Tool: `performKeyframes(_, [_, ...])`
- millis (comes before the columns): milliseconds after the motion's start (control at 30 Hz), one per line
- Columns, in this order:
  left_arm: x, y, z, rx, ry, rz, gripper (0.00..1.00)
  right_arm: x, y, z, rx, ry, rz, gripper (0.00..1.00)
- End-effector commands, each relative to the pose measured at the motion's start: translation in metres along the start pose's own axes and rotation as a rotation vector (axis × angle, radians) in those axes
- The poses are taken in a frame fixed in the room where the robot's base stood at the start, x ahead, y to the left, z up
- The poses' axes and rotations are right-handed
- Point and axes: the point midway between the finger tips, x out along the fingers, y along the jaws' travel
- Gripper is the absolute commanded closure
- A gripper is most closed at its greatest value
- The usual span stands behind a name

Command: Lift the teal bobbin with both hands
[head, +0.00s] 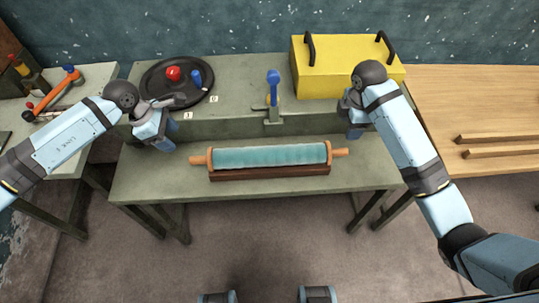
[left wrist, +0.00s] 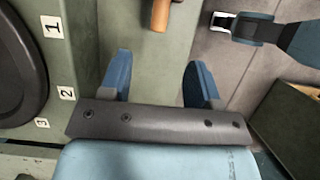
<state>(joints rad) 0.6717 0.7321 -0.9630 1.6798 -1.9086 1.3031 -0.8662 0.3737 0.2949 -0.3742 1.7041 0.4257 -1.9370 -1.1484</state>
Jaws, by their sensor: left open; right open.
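The teal bobbin (head: 270,155) lies level, left to right, on the front bench, with an orange flange and handle at each end. It rests in a dark brown wooden cradle (head: 270,174). My left gripper (head: 162,144) is open and empty, left of and a little behind the bobbin's left handle. In the left wrist view its blue fingers (left wrist: 158,66) stand apart, and the tip of an orange handle (left wrist: 160,14) shows beyond them. My right gripper (head: 354,132) is open near the right handle, behind it in the picture; its fingers are partly hidden by the wrist.
On the raised rear shelf stand a black round tray (head: 150,92) with red and blue knobs, a blue-handled clamp (head: 273,90) and a yellow box (head: 335,75) with black handles. The bench surface (head: 240,190) in front of the cradle is clear. A wooden table (head: 460,100) is at right.

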Motion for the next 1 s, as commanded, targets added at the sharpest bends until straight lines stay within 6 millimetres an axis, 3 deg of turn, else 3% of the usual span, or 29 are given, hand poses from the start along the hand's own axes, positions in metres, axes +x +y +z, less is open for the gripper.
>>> performKeyframes(367, [0.012, -0.001, 0.002, -0.002, -0.007, -0.001, 0.43, 0.011, -0.001, 0.0, 0.003, 0.0, -0.002, 0.43])
performKeyframes(1000, [0.123, -0.001, 0.003, -0.003, -0.008, -0.001, 0.43, 0.123, -0.001, 0.0, 0.004, 0.001, -0.001, 0.43])
